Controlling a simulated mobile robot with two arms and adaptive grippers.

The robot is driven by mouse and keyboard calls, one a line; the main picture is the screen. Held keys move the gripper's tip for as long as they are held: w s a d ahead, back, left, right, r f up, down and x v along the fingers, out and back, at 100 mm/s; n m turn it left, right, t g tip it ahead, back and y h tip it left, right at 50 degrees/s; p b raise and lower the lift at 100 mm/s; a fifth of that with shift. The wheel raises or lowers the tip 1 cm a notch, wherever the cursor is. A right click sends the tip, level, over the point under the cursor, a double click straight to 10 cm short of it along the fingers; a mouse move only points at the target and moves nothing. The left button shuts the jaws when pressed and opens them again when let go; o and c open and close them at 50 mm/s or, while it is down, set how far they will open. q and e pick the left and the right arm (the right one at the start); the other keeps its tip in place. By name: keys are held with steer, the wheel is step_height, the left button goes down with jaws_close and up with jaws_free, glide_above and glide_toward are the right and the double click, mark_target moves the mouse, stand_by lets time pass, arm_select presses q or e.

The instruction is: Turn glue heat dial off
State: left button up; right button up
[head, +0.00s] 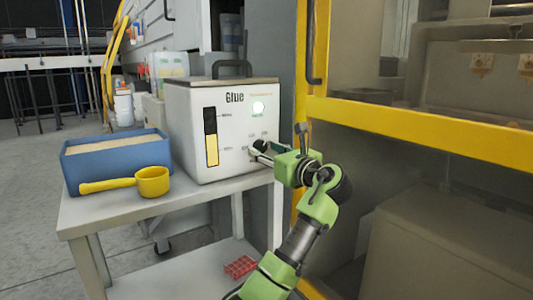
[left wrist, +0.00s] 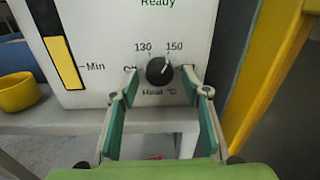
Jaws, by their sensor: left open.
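The white glue machine (head: 205,125) stands on the cart. Its round black heat dial (left wrist: 157,71) shows on the front panel in the left wrist view, with "Off" to its left, 130 and 150 above it and "Heat °C" below. The dial's pale mark points up and right, toward 150. The label on its right is partly covered by a finger. My left gripper (left wrist: 159,82) is open, its fingertips on either side of the dial with gaps visible.
A blue bin (head: 115,167) and a yellow scoop (head: 153,182) sit left of the machine on the cart top (head: 100,212). A yellow-framed enclosure (head: 425,130) stands close on the right. A red item (head: 240,267) lies on the lower shelf.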

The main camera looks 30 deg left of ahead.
arm_select(q)
steer(key=c, duration=1.1)
